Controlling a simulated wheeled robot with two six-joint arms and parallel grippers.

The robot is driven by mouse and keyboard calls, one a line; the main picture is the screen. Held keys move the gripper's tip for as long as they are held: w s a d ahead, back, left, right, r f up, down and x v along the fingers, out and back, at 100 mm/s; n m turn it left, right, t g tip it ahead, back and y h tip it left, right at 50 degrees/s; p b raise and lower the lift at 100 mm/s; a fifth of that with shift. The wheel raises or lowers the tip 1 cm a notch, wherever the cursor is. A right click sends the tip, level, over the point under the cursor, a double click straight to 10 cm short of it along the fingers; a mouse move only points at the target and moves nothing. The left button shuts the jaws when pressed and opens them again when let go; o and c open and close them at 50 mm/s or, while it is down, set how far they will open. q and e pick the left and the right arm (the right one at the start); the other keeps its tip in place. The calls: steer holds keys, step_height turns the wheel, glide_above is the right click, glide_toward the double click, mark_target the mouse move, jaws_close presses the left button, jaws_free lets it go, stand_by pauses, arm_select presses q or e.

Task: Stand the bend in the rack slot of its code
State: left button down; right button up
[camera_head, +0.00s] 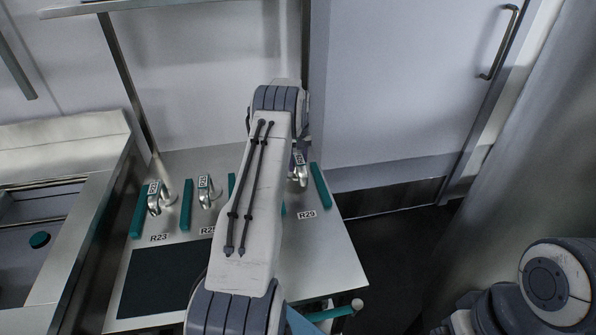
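The rack stands on a steel table, with upright teal dividers (186,205) and slot labels along its front. A metal bend with a code tag (154,198) stands in the slot behind the R23 label (159,238). A second tagged bend (205,192) stands in the slot to its right. A third tagged bend (299,168) is behind the R29 label (307,215), left of the rightmost divider (320,186); its tag is too small to read surely. My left arm crosses the middle and hides part of the rack. Its gripper is hidden behind it. My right gripper is out of view.
A dark mat (165,281) lies on the table's front left. A steel sink (60,285) with a teal round piece (40,240) is at the left. A teal bar with a metal end (333,313) is at the table's front edge. A door (400,80) stands behind.

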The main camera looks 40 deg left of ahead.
arm_select(q)
steer(key=shift+f, duration=1.5)
steer(key=shift+f, duration=0.1)
steer(key=shift+f, duration=0.1)
steer(key=shift+c, duration=2.4)
jaws_free()
